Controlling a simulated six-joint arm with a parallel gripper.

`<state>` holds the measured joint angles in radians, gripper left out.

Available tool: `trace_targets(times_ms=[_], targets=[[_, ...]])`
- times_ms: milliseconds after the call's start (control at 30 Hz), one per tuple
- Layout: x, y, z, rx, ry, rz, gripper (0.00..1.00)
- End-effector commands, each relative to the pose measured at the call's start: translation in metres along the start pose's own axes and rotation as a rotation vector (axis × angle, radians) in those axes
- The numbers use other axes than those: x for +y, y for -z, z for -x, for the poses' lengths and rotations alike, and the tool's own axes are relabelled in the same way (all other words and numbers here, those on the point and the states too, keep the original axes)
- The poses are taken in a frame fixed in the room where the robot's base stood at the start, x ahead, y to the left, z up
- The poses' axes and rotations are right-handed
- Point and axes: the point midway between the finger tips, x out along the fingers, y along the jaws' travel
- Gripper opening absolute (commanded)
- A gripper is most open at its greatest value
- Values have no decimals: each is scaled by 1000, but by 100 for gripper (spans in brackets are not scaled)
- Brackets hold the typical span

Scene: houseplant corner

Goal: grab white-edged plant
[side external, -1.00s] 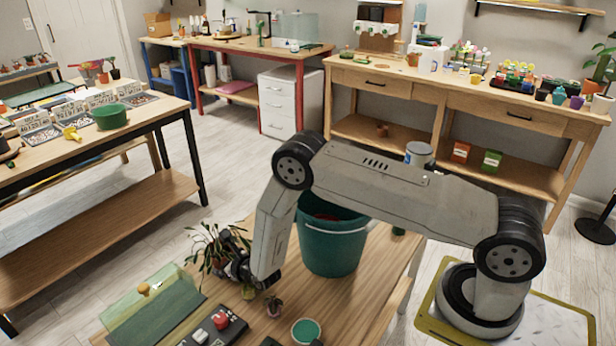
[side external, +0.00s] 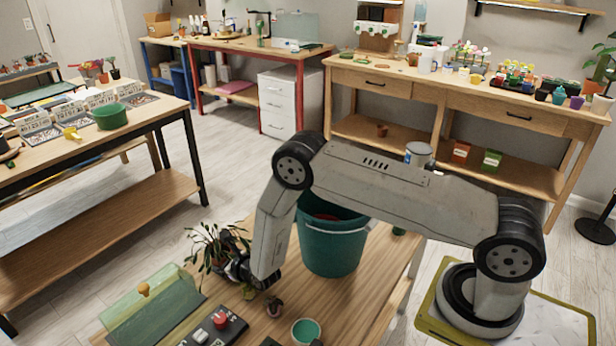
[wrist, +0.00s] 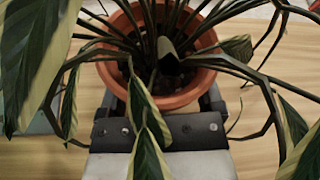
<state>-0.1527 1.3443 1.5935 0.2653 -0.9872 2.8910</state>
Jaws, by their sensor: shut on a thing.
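The white-edged plant (side external: 206,240) has long dark green leaves with pale edges and stands in a terracotta pot at the far left part of the wooden table. In the wrist view its leaves (wrist: 148,120) spread across the picture, over the round terracotta pot (wrist: 173,101). My gripper (side external: 230,264) is at the pot from its right side. In the wrist view the jaws (wrist: 160,104) are shut on the pot, one on each side of it. Leaves hide part of the jaws. I cannot tell whether the pot touches the table.
A teal bucket (side external: 333,246) stands close behind my arm. A black box with a red button (side external: 221,319), a green translucent panel (side external: 160,300) and a green-topped pot (side external: 305,331) are at the front.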

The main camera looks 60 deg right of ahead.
Motion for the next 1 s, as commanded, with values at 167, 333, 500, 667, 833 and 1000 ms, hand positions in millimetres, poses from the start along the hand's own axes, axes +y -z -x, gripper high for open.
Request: trace_targets(times_ms=[167,333,500,667,833,1000], targets=[[-1,-5,1,-4,1,-1,9],[-2,-14,4,-4,1,-1,9],[-6,-29,11,-4,1,-1,9],[-9,-38,29,-2,0,-1,9],[-14,-51,54,-3,0,0,9],[-20,-64,80,-4,0,0,9]])
